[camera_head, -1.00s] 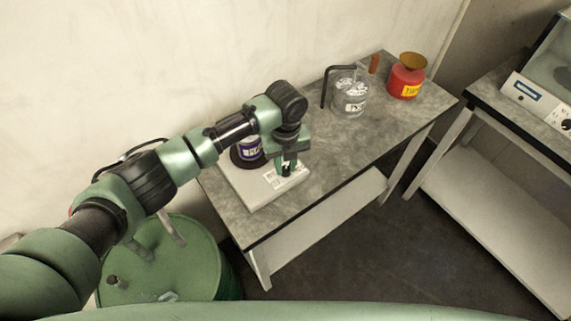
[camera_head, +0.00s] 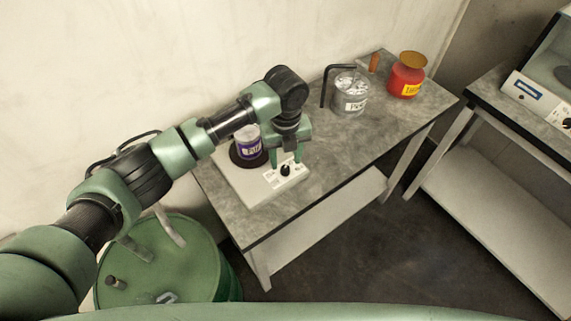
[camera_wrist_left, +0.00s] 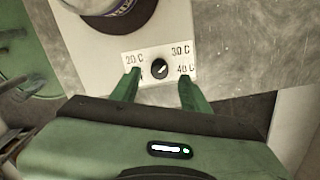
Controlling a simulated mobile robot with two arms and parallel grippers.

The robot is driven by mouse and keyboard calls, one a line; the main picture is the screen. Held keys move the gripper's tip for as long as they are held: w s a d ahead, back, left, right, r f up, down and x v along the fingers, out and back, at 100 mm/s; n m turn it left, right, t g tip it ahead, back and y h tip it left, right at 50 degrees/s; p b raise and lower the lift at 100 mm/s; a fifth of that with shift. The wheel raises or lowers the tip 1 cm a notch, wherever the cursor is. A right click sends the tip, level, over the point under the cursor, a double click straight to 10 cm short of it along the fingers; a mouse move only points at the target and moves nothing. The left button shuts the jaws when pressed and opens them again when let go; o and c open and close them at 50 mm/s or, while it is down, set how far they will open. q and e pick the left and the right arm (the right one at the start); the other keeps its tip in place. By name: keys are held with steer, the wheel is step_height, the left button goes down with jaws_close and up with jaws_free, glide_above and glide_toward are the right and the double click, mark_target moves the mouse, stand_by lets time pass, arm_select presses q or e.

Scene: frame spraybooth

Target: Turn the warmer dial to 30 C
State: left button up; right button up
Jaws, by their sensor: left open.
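The warmer (camera_head: 250,193) is a pale flat unit on the grey table, with a black round plate at its back. Its black dial (camera_head: 285,171) is on the front panel and also shows in the left wrist view (camera_wrist_left: 159,69). Labels 20 C, 30 C and 40 C stand around it. The dial's light mark seems to point up and right, roughly towards 30 C. My left gripper (camera_head: 286,158) is open just above and behind the dial. In the wrist view its fingers (camera_wrist_left: 159,82) are on either side of the dial, apart from it.
A purple-labelled can (camera_head: 248,144) stands on the warmer's plate. A green drum (camera_head: 165,270) is below left. The table's front middle is clear.

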mark_target(286, 168)
arm_select(q)
steer(key=shift+r+b, duration=0.4)
steer(key=shift+r, duration=1.9)
